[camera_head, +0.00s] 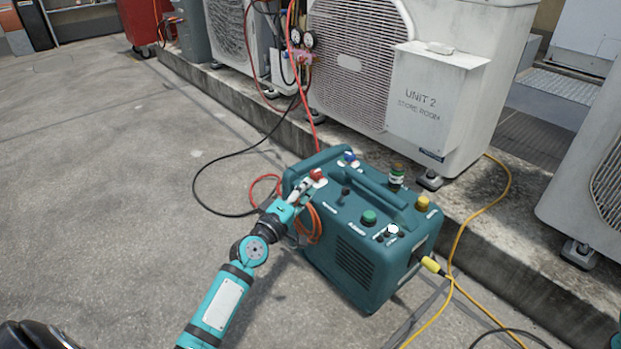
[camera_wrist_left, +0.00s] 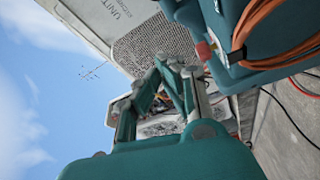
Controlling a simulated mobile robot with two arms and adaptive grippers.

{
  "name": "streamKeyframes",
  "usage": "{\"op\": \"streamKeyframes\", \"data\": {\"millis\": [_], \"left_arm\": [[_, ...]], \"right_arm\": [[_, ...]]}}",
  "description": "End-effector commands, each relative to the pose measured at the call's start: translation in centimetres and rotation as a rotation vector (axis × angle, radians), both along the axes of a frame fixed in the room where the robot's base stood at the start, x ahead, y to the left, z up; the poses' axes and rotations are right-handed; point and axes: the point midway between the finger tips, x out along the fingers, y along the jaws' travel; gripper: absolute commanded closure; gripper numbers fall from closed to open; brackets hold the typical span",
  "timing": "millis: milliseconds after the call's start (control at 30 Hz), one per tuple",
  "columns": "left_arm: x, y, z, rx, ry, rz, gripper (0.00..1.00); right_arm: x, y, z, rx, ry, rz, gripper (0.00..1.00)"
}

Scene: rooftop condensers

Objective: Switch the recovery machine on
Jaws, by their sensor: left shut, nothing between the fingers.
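The recovery machine (camera_head: 345,262) is a teal box with a top handle, standing on the concrete. Its sloped top carries a red knob (camera_head: 317,174), a blue knob (camera_head: 350,157), a black knob (camera_head: 345,191), a green knob (camera_head: 369,216) and small controls (camera_head: 391,232) near the right edge. I cannot tell which one is the power switch. My left gripper (camera_head: 303,187) is shut and empty at the machine's left end, close to the red knob. In the left wrist view its fingers (camera_wrist_left: 174,66) are together, with the red knob (camera_wrist_left: 204,50) beside them. My right gripper is not in view.
An orange hose (camera_head: 316,224) hangs coiled at the machine's left end. A yellow cord (camera_head: 458,262) plugs into its right side. The Unit 2 condenser (camera_head: 431,104) stands behind on a concrete ledge, with gauges (camera_head: 302,39) and hoses. Floor at left is mostly clear.

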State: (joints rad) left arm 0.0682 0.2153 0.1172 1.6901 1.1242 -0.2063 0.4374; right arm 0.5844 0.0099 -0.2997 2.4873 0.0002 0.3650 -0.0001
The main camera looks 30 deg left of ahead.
Motion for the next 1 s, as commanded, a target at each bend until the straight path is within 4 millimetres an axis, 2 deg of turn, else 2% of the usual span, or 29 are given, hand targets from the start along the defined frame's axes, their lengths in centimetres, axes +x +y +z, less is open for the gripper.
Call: {"op": "streamKeyframes", "data": {"millis": [33, 200, 333, 500, 1000], "left_arm": [[-1.1, 0.1, -0.2, 0.005, 0.004, -0.002, 1.00], [-4.1, 0.5, -0.8, 0.003, 0.002, -0.002, 1.00], [-5.5, 0.6, -1.1, 0.002, 0.002, -0.002, 1.00], [-6.1, 0.7, -1.2, 0.000, -0.001, -0.001, 1.00], [-6.1, 0.7, -1.1, 0.001, -0.001, 0.000, 1.00]], "right_arm": [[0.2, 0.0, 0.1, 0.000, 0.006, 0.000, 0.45], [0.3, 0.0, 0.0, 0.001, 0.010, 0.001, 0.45], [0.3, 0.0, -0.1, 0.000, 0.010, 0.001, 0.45], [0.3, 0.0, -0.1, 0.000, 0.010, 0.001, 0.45], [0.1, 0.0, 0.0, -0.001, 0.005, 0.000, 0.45]]}}
